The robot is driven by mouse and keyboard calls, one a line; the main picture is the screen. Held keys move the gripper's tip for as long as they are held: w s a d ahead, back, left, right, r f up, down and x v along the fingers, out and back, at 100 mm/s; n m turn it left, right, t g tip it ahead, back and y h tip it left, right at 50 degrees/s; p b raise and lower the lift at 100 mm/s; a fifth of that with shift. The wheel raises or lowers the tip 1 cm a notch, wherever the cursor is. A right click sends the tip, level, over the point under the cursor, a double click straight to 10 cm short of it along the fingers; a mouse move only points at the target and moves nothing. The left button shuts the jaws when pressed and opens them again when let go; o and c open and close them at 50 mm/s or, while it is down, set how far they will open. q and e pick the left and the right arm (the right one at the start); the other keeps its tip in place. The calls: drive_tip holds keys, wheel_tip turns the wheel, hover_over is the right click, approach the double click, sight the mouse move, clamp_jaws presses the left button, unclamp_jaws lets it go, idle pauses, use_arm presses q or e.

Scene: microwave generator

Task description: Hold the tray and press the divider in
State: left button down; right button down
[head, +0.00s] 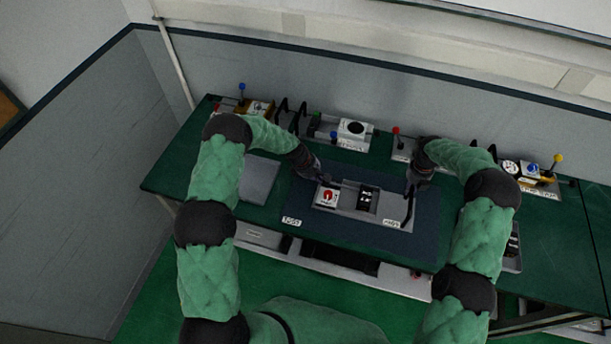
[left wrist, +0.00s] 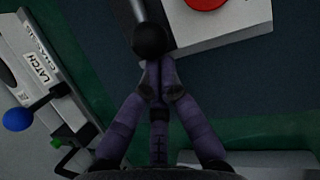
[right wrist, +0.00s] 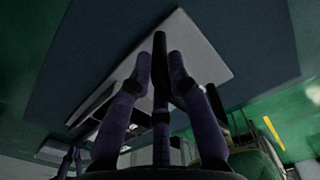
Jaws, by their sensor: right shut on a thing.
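The pale grey tray (head: 345,208) lies on the dark mat. It carries a block with a red round knob (head: 327,197) at its left end and a black slotted piece (head: 367,198) in the middle; I cannot tell which part is the divider. My left gripper (head: 322,180) is at the tray's far left edge. In the left wrist view its fingers (left wrist: 160,75) look closed together, just short of a black ball (left wrist: 150,38) on a grey rod. My right gripper (right wrist: 160,65) is shut on a black upright bar (right wrist: 160,45) at the tray's right end.
A row of lever fixtures (head: 352,130) lines the bench's back edge, including a latch plate with a blue knob (left wrist: 18,119). A flat grey plate (head: 258,180) lies left of the mat. The mat (head: 350,233) is bare in front of the tray, apart from labels.

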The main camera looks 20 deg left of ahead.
use_arm(q)
drive_tip(key=shift+d, duration=0.75)
use_arm(e)
drive_tip(key=shift+s+a+f, duration=0.2)
drive_tip(key=shift+s+f, duration=0.1)
drive_tip(key=shift+f, duration=0.05)
use_arm(q)
drive_tip(key=shift+d, duration=0.65)
drive_tip(key=shift+a+r, duration=1.4)
drive_tip(key=shift+r, duration=0.05)
use_arm(e)
drive_tip(key=shift+d, duration=0.1)
use_arm(q)
drive_tip(key=shift+r, duration=0.25)
drive_tip(key=v, duration=1.1)
drive_tip(key=shift+r, duration=0.25)
use_arm(e)
drive_tip(key=shift+r, duration=0.1)
use_arm(q)
drive_tip(key=shift+s+a, duration=0.1)
drive_tip(key=shift+a, duration=0.05)
use_arm(e)
drive_tip(key=shift+w, duration=0.1)
